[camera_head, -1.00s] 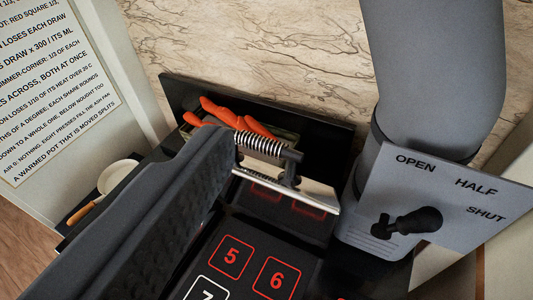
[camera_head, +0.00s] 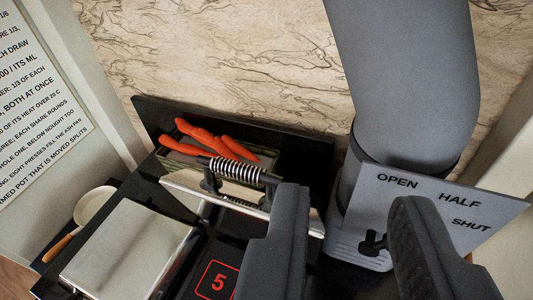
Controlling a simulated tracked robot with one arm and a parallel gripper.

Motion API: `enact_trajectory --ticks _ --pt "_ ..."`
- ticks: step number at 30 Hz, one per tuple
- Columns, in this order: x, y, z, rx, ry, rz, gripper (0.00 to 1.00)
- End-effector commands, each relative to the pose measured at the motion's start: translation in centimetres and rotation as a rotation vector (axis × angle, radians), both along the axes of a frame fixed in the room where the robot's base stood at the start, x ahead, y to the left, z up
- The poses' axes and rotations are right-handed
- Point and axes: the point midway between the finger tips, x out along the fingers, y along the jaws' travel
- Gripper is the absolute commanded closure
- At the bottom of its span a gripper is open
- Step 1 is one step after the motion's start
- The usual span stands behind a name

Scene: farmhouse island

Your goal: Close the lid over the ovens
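A raised lid (camera_head: 180,183) with a bright metal edge stands tilted up at the back of the dark stove top, with a coiled spring handle (camera_head: 232,172) on it. A flat silver lid or cover (camera_head: 128,250) lies lowered on the left. The ovens do not show.
Carrots (camera_head: 205,138) lie in a tray behind the raised lid. A grey pipe (camera_head: 400,80) rises at the right, with an OPEN/HALF/SHUT plate (camera_head: 425,195) and a black lever (camera_head: 372,243). A pale pan (camera_head: 93,205) sits at the far left, beside a text board (camera_head: 35,120).

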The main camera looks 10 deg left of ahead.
Motion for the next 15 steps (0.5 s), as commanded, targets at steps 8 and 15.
enact_trajectory --ticks 8,15 --pt "6.6 1.7 -1.6 0.025 0.176 -0.053 1.0" --pt "11.4 3.8 -4.2 0.043 0.319 -0.106 1.0"
